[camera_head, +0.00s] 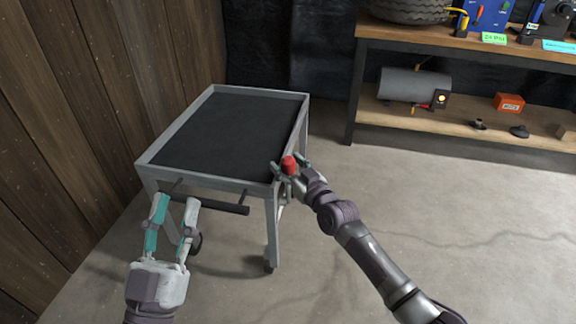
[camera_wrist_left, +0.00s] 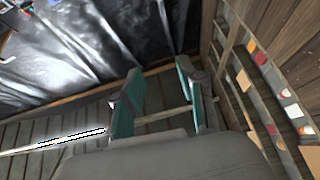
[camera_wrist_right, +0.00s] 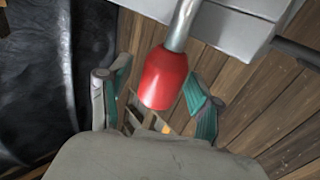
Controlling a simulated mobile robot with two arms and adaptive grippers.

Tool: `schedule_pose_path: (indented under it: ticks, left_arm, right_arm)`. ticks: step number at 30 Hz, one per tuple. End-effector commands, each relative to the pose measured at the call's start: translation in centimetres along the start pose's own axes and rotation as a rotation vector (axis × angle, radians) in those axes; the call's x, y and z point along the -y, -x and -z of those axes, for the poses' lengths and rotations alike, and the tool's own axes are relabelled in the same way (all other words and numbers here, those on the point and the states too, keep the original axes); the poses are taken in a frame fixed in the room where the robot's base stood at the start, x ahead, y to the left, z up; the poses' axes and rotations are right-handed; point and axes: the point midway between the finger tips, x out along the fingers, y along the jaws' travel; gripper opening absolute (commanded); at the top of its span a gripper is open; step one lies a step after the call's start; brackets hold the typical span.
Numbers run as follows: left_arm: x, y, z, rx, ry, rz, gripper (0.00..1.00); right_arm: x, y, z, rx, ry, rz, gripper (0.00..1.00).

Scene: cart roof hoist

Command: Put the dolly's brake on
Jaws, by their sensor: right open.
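The dolly (camera_head: 150,172) is a grey metal cart with a black top, standing near the wooden wall. A red brake knob (camera_head: 288,164) sits at its near right corner. In the right wrist view the red knob (camera_wrist_right: 164,79) hangs on a metal rod between my fingers. My right gripper (camera_head: 290,168) is open around the knob, with a gap to the fingers on either side. My left gripper (camera_head: 176,198) is open and empty in front of the dolly, near its black push handle (camera_head: 225,206). The left wrist view shows nothing between those fingers (camera_wrist_left: 158,90).
A workbench (camera_head: 470,50) with a lower shelf stands at the back right. It carries a tyre (camera_head: 408,10), a grey tank (camera_head: 413,86) and a red box (camera_head: 508,103). The wooden wall (camera_head: 90,90) runs close along the dolly's left. The floor (camera_head: 430,210) to the right is clear.

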Motion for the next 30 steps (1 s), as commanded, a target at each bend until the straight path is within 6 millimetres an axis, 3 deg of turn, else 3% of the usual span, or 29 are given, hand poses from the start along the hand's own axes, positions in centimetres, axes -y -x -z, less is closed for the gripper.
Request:
schedule_pose_path:
  ticks: [3, 14, 25, 30]
  left_arm:
    - [0.0, 0.0, 0.0, 0.001, 0.000, 0.000, 0.40]
    - [0.0, 0.0, -0.1, 0.002, 0.000, 0.000, 0.40]
    - [0.0, -0.1, -0.3, 0.022, 0.000, 0.001, 0.40]
    - [0.4, 0.1, -2.4, 0.158, -0.006, 0.008, 0.40]
  right_arm:
    - [0.0, 0.0, 0.0, 0.000, 0.000, 0.000, 0.62]
    - [0.0, 0.0, 0.0, 0.000, 0.000, 0.000, 0.02]
    - [-0.2, -0.1, 0.1, 0.010, -0.010, 0.000, 0.00]
    - [-0.8, -0.8, 0.2, 0.053, -0.051, -0.001, 0.00]
